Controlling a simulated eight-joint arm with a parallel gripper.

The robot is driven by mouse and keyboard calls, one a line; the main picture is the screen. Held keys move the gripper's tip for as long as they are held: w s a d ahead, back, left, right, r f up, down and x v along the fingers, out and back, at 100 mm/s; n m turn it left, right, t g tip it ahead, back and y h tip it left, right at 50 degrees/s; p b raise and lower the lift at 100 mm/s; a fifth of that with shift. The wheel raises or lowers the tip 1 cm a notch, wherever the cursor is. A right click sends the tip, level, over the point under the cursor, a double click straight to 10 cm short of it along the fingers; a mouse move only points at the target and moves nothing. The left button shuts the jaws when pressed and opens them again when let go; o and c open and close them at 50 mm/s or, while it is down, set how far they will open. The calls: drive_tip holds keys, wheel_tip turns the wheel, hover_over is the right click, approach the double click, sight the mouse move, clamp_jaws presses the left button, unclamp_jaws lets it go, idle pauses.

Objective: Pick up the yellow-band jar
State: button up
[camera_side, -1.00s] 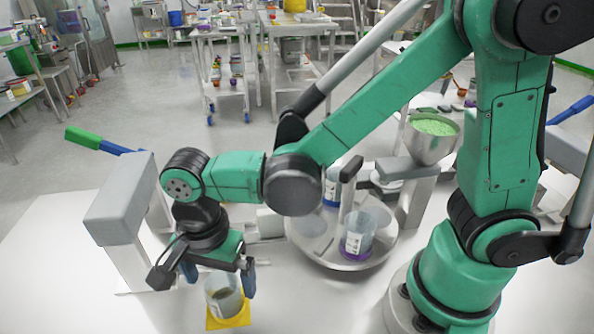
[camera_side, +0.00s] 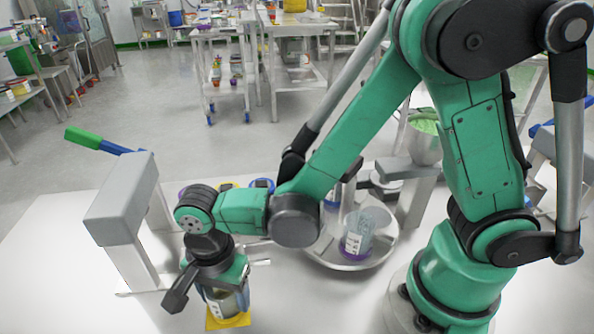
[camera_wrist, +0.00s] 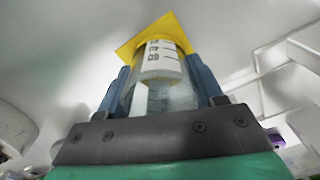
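A clear jar (camera_side: 229,303) with a white label stands upright on a yellow square mat (camera_side: 228,322) at the bottom left of the side view. The jar also shows in the wrist view (camera_wrist: 162,93), with dark print on its label, in front of the yellow mat (camera_wrist: 150,36). Its band is hard to tell apart from the mat. My gripper (camera_wrist: 162,85) has come down over the jar, with one blue finger on each side. The fingers lie close along the jar walls; I cannot tell whether they press on it.
A purple-based jar (camera_side: 358,243) stands on a round metal tray (camera_side: 350,262) to the right. A grey press-like stand (camera_side: 128,210) with a green-tipped lever is close on the left. A hopper of green granules (camera_side: 424,140) stands behind right. Round blue-rimmed (camera_side: 262,184) items lie behind my arm.

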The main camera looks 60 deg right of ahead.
drive_tip(key=shift+c, duration=1.1)
